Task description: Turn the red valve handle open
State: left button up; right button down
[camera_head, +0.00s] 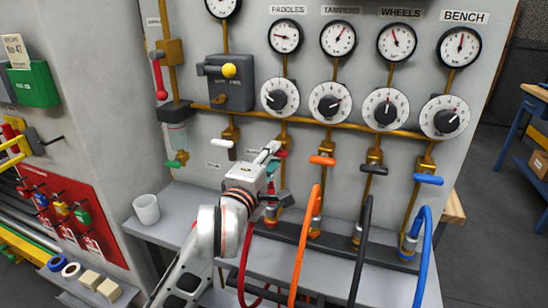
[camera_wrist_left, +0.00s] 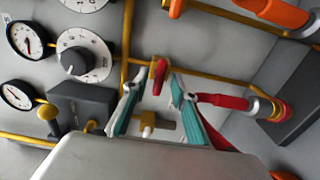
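The red valve handle (camera_head: 282,153) is mostly hidden behind my left gripper (camera_head: 274,158) in the head view. In the left wrist view, the red handle (camera_wrist_left: 159,76) shows on a brass pipe, seen between and just beyond the tips of my left gripper (camera_wrist_left: 152,92). Its two fingers with teal pads are apart, with a visible gap, and hold nothing. I cannot tell whether a finger touches the handle. My right gripper is in neither view.
Orange (camera_head: 322,160), black (camera_head: 374,169) and blue (camera_head: 428,179) handles stand to the right, above hanging hoses. A white handle (camera_head: 222,143) is to the left. Another red lever (camera_head: 158,76) is at upper left. A white cup (camera_head: 147,209) stands on the grey ledge (camera_head: 190,194).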

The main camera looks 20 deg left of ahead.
pick_arm(q)
jog(key=shift+w, duration=0.4)
grip_shut()
